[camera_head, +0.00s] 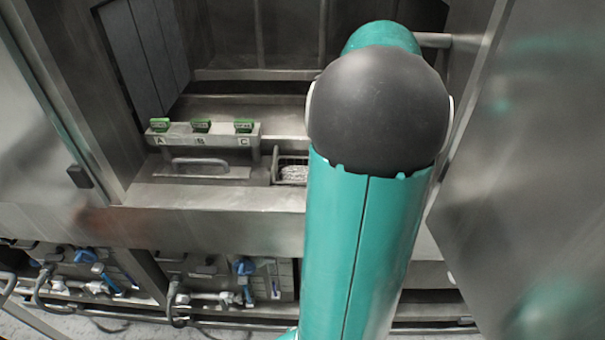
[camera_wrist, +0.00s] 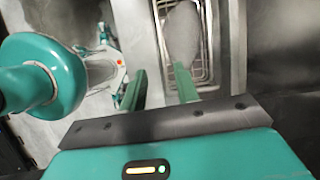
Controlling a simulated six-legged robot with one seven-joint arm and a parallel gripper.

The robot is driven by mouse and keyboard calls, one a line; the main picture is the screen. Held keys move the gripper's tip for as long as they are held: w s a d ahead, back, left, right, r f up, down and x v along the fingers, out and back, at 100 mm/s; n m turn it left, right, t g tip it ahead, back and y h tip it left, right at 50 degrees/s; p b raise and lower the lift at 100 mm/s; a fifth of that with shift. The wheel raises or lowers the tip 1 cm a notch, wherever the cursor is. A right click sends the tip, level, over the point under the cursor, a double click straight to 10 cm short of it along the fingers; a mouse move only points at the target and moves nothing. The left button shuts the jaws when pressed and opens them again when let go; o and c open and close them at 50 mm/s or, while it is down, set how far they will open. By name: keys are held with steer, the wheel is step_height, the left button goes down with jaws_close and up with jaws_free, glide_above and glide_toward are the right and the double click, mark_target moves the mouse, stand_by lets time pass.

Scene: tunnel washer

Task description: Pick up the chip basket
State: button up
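The chip basket (camera_wrist: 206,45) is a wire basket with a pale grey mass inside, seen at the upper middle of the wrist view. In the head view the chip basket (camera_head: 291,183) shows partly at the steel ledge, and my arm hides its right side. My gripper (camera_wrist: 157,75) is open, with its two green fingers apart and nothing held between them. In the wrist view the right finger overlaps the near part of the basket and the left finger lies left of it. I cannot tell whether either finger touches it. My gripper is hidden behind my arm in the head view.
Left of the basket, green blocks (camera_head: 201,125) stand on a steel shelf (camera_head: 186,138) marked A, B, C, above a curved handle (camera_head: 199,162). Valves and hoses (camera_head: 207,297) run below the ledge. A large steel panel (camera_head: 530,180) stands close on the right.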

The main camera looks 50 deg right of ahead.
steer(key=shift+m, duration=0.3)
steer(key=x, duration=1.3)
steer(key=shift+s+d+f, duration=0.25)
steer(key=shift+f, duration=0.25)
jaws_close()
stand_by(0.5)
